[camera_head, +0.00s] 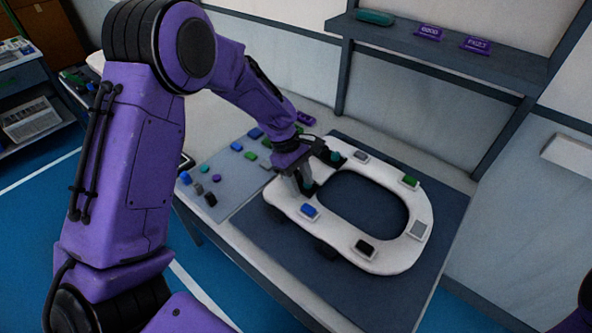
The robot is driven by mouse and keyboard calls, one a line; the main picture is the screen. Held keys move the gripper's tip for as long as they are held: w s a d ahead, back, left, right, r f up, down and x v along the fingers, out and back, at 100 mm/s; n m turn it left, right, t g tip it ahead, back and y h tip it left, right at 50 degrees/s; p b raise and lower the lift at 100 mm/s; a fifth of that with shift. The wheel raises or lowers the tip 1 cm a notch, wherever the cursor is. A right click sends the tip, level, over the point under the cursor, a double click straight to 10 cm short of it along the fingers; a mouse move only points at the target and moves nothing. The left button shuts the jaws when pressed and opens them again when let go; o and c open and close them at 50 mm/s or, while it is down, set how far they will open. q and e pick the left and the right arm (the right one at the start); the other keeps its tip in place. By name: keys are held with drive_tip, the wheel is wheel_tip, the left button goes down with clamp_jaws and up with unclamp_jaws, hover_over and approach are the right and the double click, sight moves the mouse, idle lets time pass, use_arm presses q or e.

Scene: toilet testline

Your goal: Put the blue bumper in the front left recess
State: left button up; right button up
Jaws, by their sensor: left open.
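A white toilet seat (281,192) lies on a dark mat on the table, with small colored bumpers set around its ring. A blue bumper (309,211) sits on the seat's near left part, seemingly in a recess. My left gripper (318,172) is open above the left end of the seat, just behind that blue bumper and apart from it. Nothing shows between its fingers. A teal piece (335,155) shows by its far finger; whether they touch is unclear. My right gripper is out of view.
The seat also bears black (366,246), green (410,181) and grey (361,156) bumpers and a light grey square (419,229). Several loose colored bumpers lie on a grey mat (232,188) to the left. A shelf (450,55) hangs behind the table.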

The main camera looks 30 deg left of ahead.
use_arm(q)
drive_tip(key=v, duration=0.5)
drive_tip(key=shift+a+r, duration=0.1)
drive_tip(key=shift+r, duration=0.2)
